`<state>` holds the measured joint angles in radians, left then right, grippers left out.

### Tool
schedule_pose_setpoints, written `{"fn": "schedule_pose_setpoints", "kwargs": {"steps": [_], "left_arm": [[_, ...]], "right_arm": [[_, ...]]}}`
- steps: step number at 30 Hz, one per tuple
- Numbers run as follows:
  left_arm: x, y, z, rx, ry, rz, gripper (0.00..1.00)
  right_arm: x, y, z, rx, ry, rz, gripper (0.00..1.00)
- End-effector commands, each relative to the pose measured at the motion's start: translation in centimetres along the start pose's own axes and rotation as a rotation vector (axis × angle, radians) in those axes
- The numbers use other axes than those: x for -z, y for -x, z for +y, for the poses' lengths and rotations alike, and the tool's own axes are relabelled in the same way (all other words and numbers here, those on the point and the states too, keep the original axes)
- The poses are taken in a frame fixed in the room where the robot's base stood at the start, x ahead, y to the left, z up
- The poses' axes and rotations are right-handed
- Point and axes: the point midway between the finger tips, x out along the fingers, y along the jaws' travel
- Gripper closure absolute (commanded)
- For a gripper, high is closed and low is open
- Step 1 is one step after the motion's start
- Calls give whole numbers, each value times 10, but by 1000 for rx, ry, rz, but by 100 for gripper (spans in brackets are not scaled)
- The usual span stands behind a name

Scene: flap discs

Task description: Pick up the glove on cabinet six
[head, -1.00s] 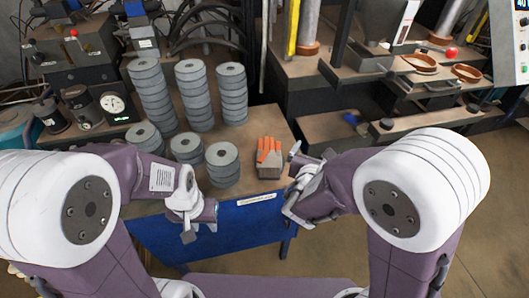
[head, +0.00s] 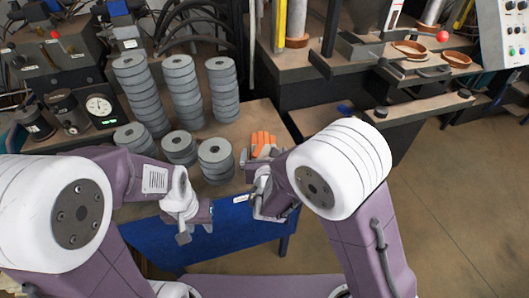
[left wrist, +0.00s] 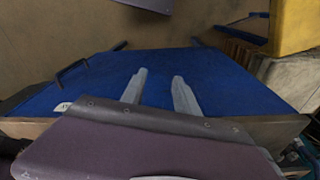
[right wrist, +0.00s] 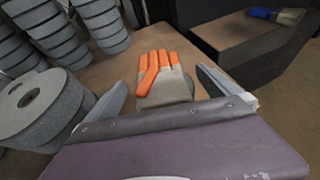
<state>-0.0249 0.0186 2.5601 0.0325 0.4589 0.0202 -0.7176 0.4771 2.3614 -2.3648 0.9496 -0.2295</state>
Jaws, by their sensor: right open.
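The glove (head: 264,141) has orange fingers and a grey-beige cuff and lies on the brown top of the blue cabinet (head: 217,240), near its right edge. In the right wrist view the glove (right wrist: 163,75) lies ahead, between the two fingers in the picture, its cuff toward me. My right gripper (head: 254,178) is open and empty, just in front of the glove; it also shows in the right wrist view (right wrist: 165,92). My left gripper (head: 196,228) hangs in front of the cabinet. In the left wrist view its fingers (left wrist: 158,88) are apart, with nothing between them.
Stacks of grey discs (head: 180,95) stand left of the glove, with shorter stacks (head: 215,158) close beside it. A machine with a dial gauge (head: 99,105) stands at the left. A workbench (head: 395,112) stands at the right. Bare floor (head: 450,200) lies at the right.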

Motion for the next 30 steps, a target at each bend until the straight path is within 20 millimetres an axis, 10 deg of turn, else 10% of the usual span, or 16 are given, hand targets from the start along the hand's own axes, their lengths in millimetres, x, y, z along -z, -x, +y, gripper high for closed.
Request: {"fn": "schedule_pose_setpoints", "kwargs": {"steps": [11,20,30], "left_arm": [[0,1,0,0,0,0,64],[0,1,0,0,0,0,64],[0,2,0,0,0,0,64]], "right_arm": [[0,-23,0,-1,-1,1,0],[0,-22,0,0,-1,1,81],[-6,-20,0,0,-3,-1,85]]}}
